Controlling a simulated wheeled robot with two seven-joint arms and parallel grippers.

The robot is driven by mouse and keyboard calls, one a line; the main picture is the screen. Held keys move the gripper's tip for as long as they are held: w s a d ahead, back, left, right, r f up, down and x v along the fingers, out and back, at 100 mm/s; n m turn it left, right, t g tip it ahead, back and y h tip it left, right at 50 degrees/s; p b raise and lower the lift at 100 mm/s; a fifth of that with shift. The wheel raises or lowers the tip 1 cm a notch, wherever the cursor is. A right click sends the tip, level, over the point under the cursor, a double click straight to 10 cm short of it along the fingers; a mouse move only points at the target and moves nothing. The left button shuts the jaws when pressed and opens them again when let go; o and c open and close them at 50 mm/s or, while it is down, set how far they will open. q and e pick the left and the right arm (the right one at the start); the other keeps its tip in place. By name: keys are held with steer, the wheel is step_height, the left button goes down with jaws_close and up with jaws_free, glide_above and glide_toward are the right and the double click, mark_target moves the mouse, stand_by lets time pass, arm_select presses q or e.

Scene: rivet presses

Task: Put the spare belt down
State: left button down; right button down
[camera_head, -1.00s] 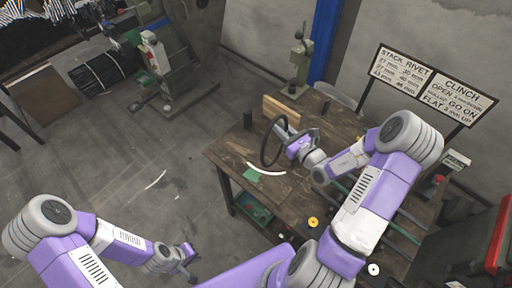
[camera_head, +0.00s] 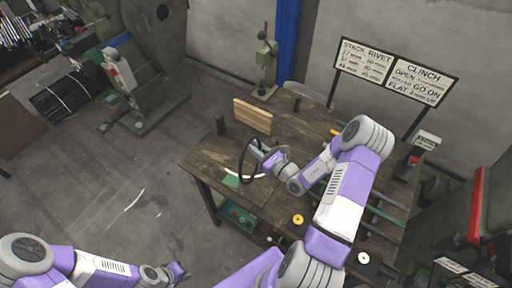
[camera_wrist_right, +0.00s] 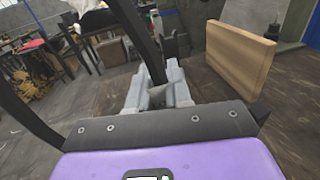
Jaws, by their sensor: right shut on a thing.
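The spare belt (camera_head: 242,163) is a thin black loop. My right gripper (camera_head: 259,151) is shut on it and holds it upright over the left part of the wooden workbench (camera_head: 207,160). I cannot tell whether the belt's lower end touches the bench top. In the right wrist view the belt (camera_wrist_right: 24,112) passes close in front of the camera, on both sides of a gap, with the shut fingers (camera_wrist_right: 158,93) at the middle. My left gripper (camera_head: 181,273) is low at the left, over the floor, apart from the bench; its finger opening is too small to read.
A green press (camera_head: 265,70) stands at the back. A green patch (camera_head: 230,181) lies near the front left edge. A signboard (camera_head: 394,72) stands behind the bench.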

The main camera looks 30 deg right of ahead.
steer(key=c, duration=1.1)
jaws_free()
steer(key=shift+f, duration=0.15)
steer(key=shift+o, duration=0.2)
